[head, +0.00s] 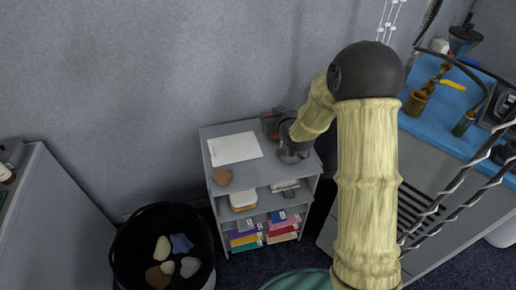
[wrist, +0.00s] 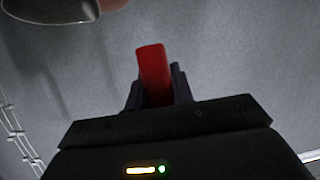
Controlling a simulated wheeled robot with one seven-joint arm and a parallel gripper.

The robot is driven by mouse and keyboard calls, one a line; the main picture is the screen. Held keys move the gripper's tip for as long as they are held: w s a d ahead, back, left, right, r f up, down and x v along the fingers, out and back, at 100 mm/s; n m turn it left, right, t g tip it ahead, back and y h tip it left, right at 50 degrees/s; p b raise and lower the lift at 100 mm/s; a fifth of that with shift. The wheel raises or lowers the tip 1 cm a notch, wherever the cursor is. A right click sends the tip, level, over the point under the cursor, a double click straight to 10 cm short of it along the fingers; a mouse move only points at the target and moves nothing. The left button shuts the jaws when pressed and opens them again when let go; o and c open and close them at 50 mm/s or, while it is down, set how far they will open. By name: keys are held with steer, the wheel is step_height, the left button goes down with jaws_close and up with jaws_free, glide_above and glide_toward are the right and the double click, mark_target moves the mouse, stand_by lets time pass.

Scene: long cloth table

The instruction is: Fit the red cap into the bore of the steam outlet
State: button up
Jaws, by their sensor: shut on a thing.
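My gripper (wrist: 156,88) is shut on the red cap (wrist: 153,62), which stands up between the two dark fingers in the wrist view. The cap's lower part is hidden by the fingers. In the head view my arm bends down to the top of a grey shelf unit (head: 213,139), and its dark end is at the back right of that top. The fingers and cap are not clear there. I cannot pick out the steam outlet or its bore for sure. A dark, shiny rounded thing (wrist: 50,10) is cut off at the top left of the wrist view.
A black bin (head: 125,262) holding stone-like pieces stands at front left. At right, a blue worktop (head: 440,127) carries brass-coloured parts (head: 418,103). A grey wall rises behind.

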glide_above(269, 160)
step_height(269, 160, down, 14)
stand_by(0.3)
steer(key=shift+f, duration=2.05)
steer(key=shift+d, duration=0.1)
steer(key=shift+f+b, duration=0.15)
steer(key=shift+b, duration=0.2)
steer(key=o, duration=0.7)
steer(key=shift+c, duration=0.2)
